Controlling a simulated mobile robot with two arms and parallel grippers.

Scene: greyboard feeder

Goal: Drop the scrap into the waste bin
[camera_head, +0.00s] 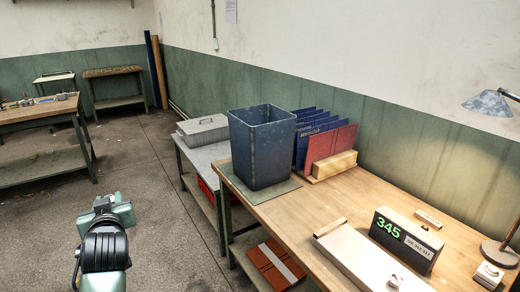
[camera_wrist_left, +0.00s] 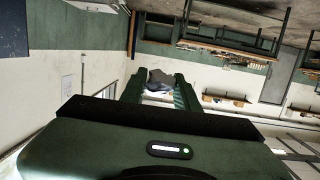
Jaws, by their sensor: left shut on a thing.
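The waste bin (camera_head: 262,150) is a tall, dark blue, open-topped box. It stands upright on a mat at the left end of the wooden bench. My left gripper (camera_head: 110,203) is over the floor, to the left of the bin and apart from it. In the left wrist view, my left gripper (camera_wrist_left: 160,92) is shut on a small, crumpled dark grey scrap (camera_wrist_left: 160,78) between its green fingers. I cannot make out the scrap clearly in the head view. The bin's inside bottom is hidden. My right gripper is not in view.
The wooden bench (camera_head: 300,213) holds a rack of blue and red folders (camera_head: 325,140) right of the bin, a scale with a "345" display (camera_head: 405,240) and a lamp (camera_head: 488,103). The floor around my left gripper is clear.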

